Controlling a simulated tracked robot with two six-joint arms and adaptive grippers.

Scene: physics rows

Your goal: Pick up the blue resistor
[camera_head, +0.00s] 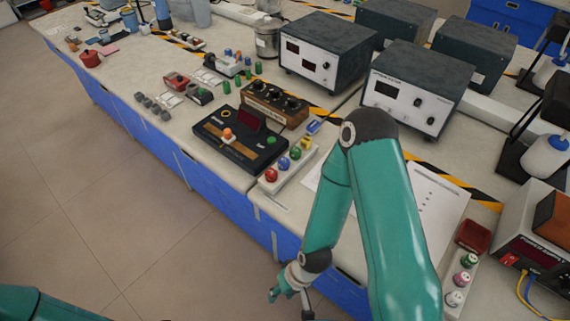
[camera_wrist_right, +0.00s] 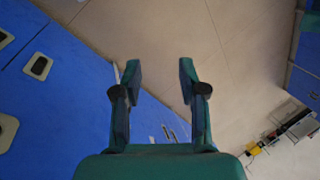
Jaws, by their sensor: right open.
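On the bench in the head view, a small blue block (camera_head: 313,127) lies near the striped tape, behind a white strip (camera_head: 272,184) with coloured round knobs. It may be the blue resistor, but it is too small to be sure. A blue round knob (camera_head: 282,162) is on the strip. My right gripper (camera_head: 289,296) hangs in front of the bench edge, below and apart from these things. In the right wrist view it (camera_wrist_right: 160,72) is open and empty, above the floor beside blue cabinets. My left gripper is out of view.
A black panel box (camera_head: 233,152) and a brown box with dials (camera_head: 274,104) stand left of the strip. Grey instruments (camera_head: 412,92) stand behind. White paper (camera_head: 440,203) and a red tray (camera_head: 473,237) lie right of my arm. Floor is clear at left.

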